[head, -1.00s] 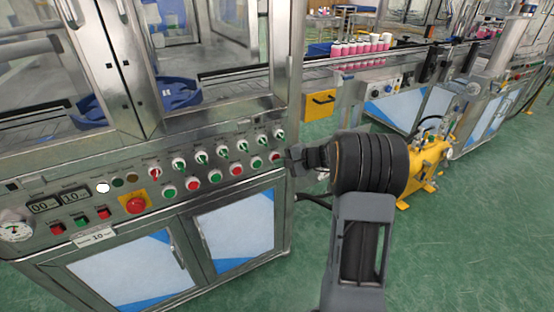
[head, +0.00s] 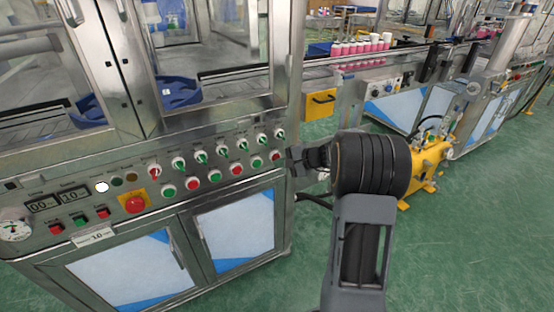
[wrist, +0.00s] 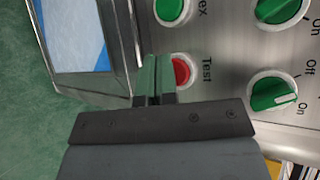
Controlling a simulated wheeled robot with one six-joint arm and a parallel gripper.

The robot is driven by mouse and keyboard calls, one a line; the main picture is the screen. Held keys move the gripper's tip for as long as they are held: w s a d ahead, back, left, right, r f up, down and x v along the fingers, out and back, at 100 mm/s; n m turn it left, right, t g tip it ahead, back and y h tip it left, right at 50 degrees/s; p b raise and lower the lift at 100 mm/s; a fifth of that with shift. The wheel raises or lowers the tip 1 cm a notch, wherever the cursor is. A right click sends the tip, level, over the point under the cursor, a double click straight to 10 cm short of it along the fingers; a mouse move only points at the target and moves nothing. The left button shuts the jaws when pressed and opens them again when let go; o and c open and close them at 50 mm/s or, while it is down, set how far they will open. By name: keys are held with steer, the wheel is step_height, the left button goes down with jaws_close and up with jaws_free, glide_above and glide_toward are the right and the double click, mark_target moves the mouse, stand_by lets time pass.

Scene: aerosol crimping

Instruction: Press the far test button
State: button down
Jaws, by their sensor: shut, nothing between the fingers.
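The red test button (head: 275,155) is at the right end of the lower button row on the steel control panel. In the wrist view the red button (wrist: 182,72), with the word "Test" beside it, is partly hidden behind my fingers. My gripper (head: 291,160) is shut and empty, just right of the button in the head view. In the wrist view the fingertips of my gripper (wrist: 153,64) overlap the button's left edge. The head view shows a small gap between fingertips and button.
A green button (wrist: 169,9) and green rotary switches (wrist: 274,93) sit close by on the panel. A red emergency stop (head: 135,204) is further left. A yellow machine (head: 428,160) stands on the floor behind my arm. Green floor is open at right.

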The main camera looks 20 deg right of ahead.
steer(key=shift+s, duration=0.4)
steer(key=shift+d, duration=0.1)
steer(key=shift+s+d+b, duration=0.15)
steer(key=shift+s+b, duration=0.2)
steer(key=shift+s, duration=0.9)
steer(key=shift+s+d+b, duration=0.1)
steer(key=shift+s+b, duration=0.25)
steer(key=shift+s, duration=0.9)
